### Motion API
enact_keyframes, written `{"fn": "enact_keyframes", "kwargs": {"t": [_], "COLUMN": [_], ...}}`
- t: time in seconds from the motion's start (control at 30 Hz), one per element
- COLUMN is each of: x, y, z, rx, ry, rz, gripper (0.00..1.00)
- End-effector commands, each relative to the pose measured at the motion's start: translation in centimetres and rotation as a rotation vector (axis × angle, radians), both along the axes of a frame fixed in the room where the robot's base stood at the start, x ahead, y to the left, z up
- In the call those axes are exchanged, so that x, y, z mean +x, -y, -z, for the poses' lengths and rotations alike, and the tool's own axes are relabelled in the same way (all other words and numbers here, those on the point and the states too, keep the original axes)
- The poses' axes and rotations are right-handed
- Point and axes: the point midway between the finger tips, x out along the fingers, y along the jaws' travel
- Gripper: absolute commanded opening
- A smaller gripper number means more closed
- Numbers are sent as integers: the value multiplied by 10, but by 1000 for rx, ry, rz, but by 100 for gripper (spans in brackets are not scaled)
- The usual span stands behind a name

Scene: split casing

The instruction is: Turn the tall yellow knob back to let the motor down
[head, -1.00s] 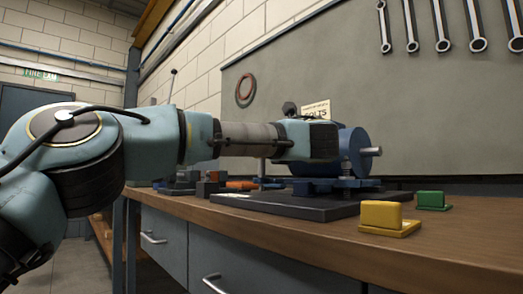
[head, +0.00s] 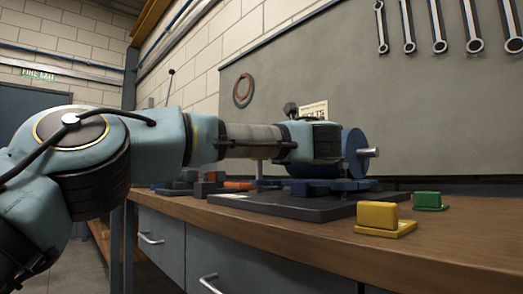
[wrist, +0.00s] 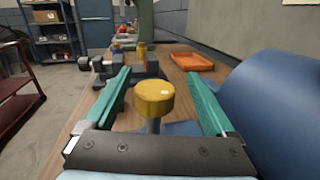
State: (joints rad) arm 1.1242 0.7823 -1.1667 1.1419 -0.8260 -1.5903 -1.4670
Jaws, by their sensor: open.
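The tall yellow knob (wrist: 154,98) stands on a grey stem in the wrist view, between the two teal fingers of my gripper (wrist: 158,95). The fingers are open, with a gap on each side of the knob. The blue motor (wrist: 285,110) fills the right of the wrist view. In the head view the motor (head: 356,150) with its grey shaft sits on a blue mount above a dark base plate (head: 290,207). My gripper is in front of the motor there, and its fingertips and the knob are hidden.
A yellow block (head: 382,218) and a green block (head: 430,201) stand on the wooden bench (head: 440,245) at right. An orange tray (wrist: 192,61) and a dark fixture with a yellow part (wrist: 142,52) lie farther along the bench. Wrenches (head: 440,30) hang on the back board.

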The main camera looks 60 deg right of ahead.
Motion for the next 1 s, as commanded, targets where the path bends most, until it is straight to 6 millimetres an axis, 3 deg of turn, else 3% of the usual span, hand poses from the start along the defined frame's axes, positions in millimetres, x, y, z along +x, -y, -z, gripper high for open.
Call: {"fn": "enact_keyframes", "kwargs": {"t": [0.23,0.7,1.0], "x": [-7,-80,-94], "y": [-4,-45,-54], "z": [0,3,4], "rx": [1,0,0], "ry": [1,1,-1], "rz": [-2,1,-1], "gripper": [89,89,89]}}
